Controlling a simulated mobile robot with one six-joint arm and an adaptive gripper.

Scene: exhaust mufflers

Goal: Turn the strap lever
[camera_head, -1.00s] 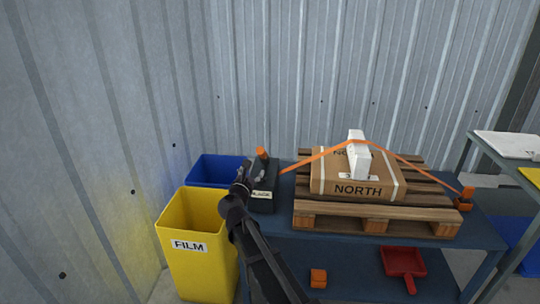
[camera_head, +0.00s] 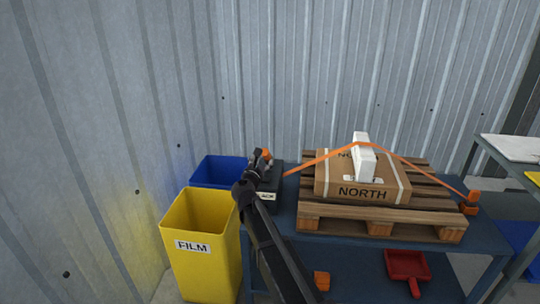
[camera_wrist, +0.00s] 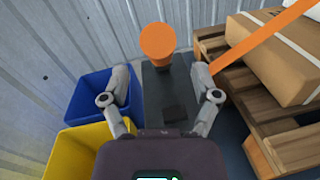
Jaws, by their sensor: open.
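The strap lever shows as an orange knob (camera_wrist: 157,43) standing up from a black box (camera_wrist: 165,85) in the wrist view. In the head view the knob (camera_head: 267,153) shows just behind my gripper (camera_head: 260,162), which hides most of the box and part of its label. In the wrist view my gripper (camera_wrist: 162,85) is open, with one finger on each side of the box. The knob is farther up the picture, roughly centred between the fingers. I cannot tell whether anything touches. An orange strap (camera_head: 320,160) runs from near the box over the carton.
A carton marked NORTH (camera_head: 362,192) with a white block (camera_head: 362,160) sits on a wooden pallet (camera_head: 380,228) on the blue table (camera_head: 485,235). Yellow (camera_head: 205,245) and blue (camera_head: 215,170) bins stand left. A corrugated wall is behind. A red dustpan (camera_head: 407,265) lies below.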

